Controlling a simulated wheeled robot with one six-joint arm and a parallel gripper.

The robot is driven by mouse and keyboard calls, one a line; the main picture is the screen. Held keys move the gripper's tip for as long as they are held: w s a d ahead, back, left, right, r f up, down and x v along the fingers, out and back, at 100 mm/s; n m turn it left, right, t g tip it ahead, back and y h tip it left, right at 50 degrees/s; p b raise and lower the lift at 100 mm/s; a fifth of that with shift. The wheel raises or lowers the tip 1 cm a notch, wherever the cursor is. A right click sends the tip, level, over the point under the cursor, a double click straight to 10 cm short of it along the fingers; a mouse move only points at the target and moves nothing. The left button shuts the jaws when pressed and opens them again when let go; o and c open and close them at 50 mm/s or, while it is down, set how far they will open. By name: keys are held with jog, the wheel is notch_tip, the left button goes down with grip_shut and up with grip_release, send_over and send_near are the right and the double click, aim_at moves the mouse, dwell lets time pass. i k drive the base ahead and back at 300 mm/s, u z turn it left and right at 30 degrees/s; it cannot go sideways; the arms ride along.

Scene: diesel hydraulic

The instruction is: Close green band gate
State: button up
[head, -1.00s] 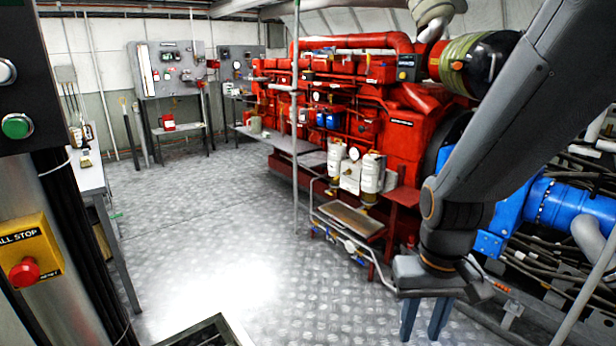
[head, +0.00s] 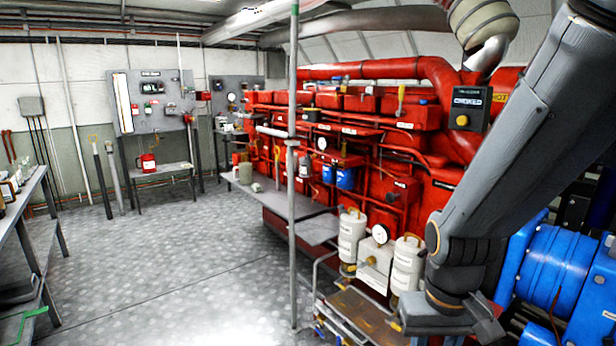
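I cannot make out a gate with a green band for certain in the head view. A thin upright grey pole (head: 293,180) has a green stretch at its top edge, and a small green piece (head: 32,314) shows at the lower left; I cannot tell whether either belongs to the gate. My gripper (head: 450,318) hangs at the lower right, in front of the red engine.
A red engine (head: 378,108) fills the right half, with white canisters (head: 352,238) low in front and a blue housing (head: 555,268) at right. A grey bench (head: 290,207) runs along the engine. A shelf table (head: 25,205) stands at left. The floor (head: 150,265) between is open.

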aim_at(294, 37)
jog(key=i, duration=0.45)
jog(key=u, duration=2.45)
jog(key=i, duration=2.25)
jog(key=z, duration=3.45)
jog(key=i, duration=0.5)
jog(key=z, duration=0.25)
